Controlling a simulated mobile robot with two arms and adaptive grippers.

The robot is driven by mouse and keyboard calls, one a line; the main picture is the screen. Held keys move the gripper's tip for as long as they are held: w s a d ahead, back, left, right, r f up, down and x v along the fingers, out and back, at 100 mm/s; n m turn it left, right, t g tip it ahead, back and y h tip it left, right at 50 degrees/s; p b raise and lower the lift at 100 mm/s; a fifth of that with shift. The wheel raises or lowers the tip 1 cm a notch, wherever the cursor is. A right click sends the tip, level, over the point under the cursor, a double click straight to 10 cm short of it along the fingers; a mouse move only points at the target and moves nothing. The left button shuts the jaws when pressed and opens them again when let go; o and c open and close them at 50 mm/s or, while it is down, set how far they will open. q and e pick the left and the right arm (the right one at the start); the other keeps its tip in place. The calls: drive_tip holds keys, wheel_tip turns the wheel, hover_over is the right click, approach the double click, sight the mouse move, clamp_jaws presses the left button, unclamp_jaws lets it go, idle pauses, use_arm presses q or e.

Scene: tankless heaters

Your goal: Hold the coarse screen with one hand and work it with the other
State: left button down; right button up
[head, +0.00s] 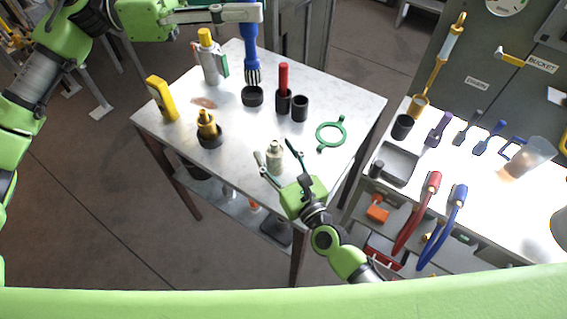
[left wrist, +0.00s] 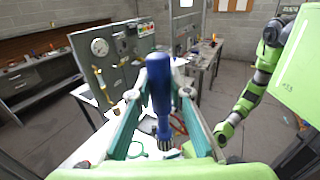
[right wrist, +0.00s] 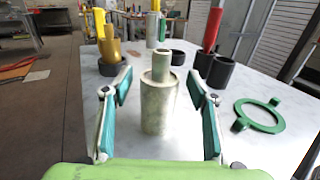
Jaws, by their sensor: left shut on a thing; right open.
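A pale beige-grey cylinder with a narrower neck (head: 275,157), which I take for the coarse screen, stands upright on the grey table. It also shows in the right wrist view (right wrist: 158,105). My right gripper (head: 274,152) is open, one finger on each side of it, with gaps visible in the right wrist view. My left gripper (head: 252,12) is shut on the handle of a blue brush (head: 251,42), held upright with dark bristles down. The brush also shows in the left wrist view (left wrist: 160,88). In the head view its bristles are just above a black round holder (head: 252,97).
The table (head: 340,95) also holds a green ring (head: 331,134), a red-handled tool (head: 283,82) in a black cup, a black cup (head: 300,108), a brass fitting (head: 207,124), a yellow meter (head: 161,98) and a grey cylinder (head: 210,62). A white bench with tools is at right.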

drive_tip(key=shift+w+a, duration=0.15)
drive_tip(key=shift+w, duration=0.1)
drive_tip(key=c, duration=1.3)
